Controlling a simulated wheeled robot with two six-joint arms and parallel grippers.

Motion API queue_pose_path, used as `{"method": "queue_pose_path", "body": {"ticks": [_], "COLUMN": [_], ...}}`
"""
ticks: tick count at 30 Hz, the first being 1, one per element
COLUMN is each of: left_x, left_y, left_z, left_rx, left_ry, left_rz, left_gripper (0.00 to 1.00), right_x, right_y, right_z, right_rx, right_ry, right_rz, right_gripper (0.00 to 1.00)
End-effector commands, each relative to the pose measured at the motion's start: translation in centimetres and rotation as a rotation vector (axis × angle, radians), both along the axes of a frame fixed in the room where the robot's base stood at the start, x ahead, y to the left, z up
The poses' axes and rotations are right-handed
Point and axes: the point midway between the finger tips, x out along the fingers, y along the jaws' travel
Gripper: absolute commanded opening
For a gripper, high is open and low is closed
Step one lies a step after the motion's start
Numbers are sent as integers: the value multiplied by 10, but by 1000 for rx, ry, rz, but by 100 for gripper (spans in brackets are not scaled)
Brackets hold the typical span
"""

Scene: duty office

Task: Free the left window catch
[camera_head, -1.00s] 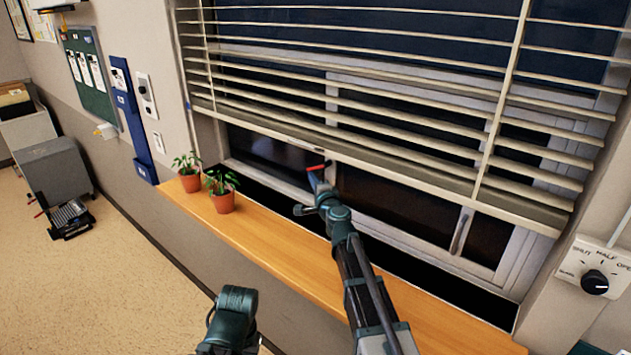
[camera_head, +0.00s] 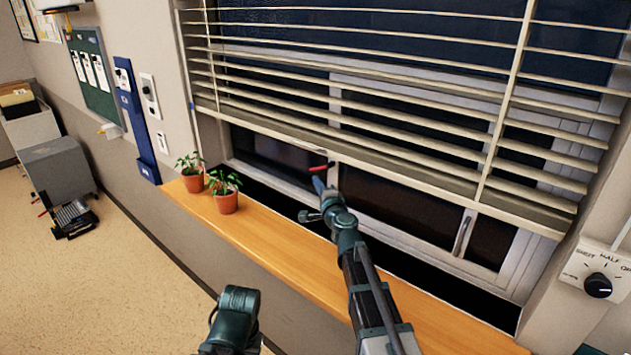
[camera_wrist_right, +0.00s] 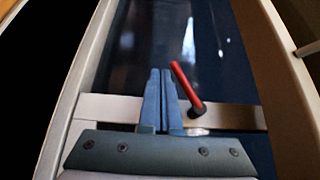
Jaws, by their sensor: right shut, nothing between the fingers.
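The left window catch, a red bar on a dark pivot, sits on the window frame. It shows in the head view (camera_head: 320,167) just beyond my right fingertips, and in the right wrist view (camera_wrist_right: 184,84), where it leans up and to the left from its pivot. My right gripper (camera_head: 318,182) reaches over the sill to the frame. In the right wrist view its blue fingers (camera_wrist_right: 163,72) are shut and empty, just left of the red bar. Whether they touch it I cannot tell. My left gripper is out of view; only part of that arm shows low down.
Slatted blinds (camera_head: 400,100) hang half lowered just above my right gripper. Two potted plants (camera_head: 226,202) stand on the wooden sill (camera_head: 275,250) to the left. A second window handle (camera_head: 463,235) is further right. A dial (camera_head: 598,285) is on the right wall.

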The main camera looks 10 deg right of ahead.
Motion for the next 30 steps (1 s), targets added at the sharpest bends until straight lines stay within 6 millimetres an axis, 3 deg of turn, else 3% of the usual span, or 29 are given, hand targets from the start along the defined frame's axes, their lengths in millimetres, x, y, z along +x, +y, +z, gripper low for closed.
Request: {"method": "queue_pose_path", "body": {"ticks": [9,15,27,30], "left_x": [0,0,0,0], "left_y": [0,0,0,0], "left_z": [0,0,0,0], "left_rx": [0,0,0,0], "left_ry": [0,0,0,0], "left_rz": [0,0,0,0], "left_gripper": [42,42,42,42], "right_x": [-73,-106,-111,-112], "right_y": [-5,-7,-8,2], "right_z": [0,0,0,-1], "right_rx": [0,0,0,-25], "right_ry": [0,0,0,3], "right_rz": [-2,-1,0,30], "right_gripper": [0,0,0,0]}}
